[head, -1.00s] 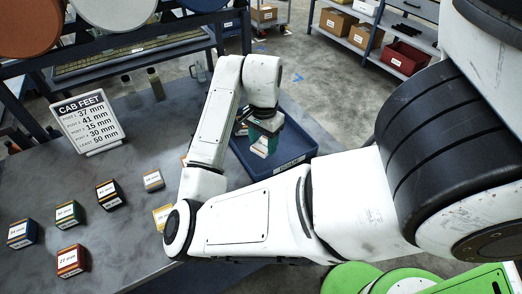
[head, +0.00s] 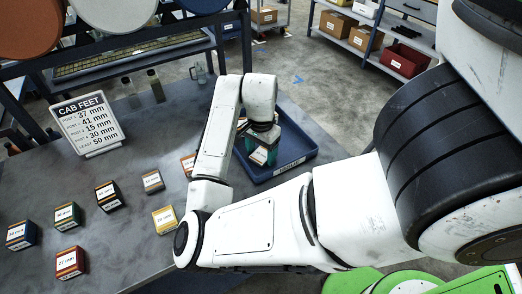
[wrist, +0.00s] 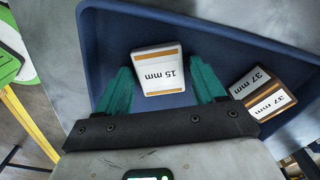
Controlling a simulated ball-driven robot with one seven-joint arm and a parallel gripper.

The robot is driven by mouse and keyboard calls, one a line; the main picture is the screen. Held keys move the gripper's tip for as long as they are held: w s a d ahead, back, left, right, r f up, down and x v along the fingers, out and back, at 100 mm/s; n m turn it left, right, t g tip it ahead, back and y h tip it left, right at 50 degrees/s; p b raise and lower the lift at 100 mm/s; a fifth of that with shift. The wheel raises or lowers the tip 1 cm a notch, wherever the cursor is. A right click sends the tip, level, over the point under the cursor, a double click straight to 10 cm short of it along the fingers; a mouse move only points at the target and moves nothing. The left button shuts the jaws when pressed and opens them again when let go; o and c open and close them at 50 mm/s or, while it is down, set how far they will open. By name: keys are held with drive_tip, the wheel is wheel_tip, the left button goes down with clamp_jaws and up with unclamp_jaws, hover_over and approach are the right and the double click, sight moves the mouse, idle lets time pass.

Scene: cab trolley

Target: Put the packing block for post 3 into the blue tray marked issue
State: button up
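The cab feet sign (head: 88,122) at the left gives 15 mm for post 3. In the head view the white block (head: 259,155) is low in my gripper (head: 262,146), over the blue tray (head: 303,157). The tray has a white label on its front; its wording is too small to read surely. Whether the block touches the tray floor I cannot tell.
A brown-banded 37 mm block (wrist: 262,92) lies in the tray, right of my gripper. Several labelled blocks stand on the grey table to the left, including a red one (head: 70,262), a yellow one (head: 165,220) and an orange one (head: 188,164) near my arm.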

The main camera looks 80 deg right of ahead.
sight(261, 155)
drive_tip(key=shift+o, duration=0.8)
wheel_tip(261, 155, up, 12)
drive_tip(key=p, duration=0.2)
drive_tip(key=shift+r, duration=0.15)
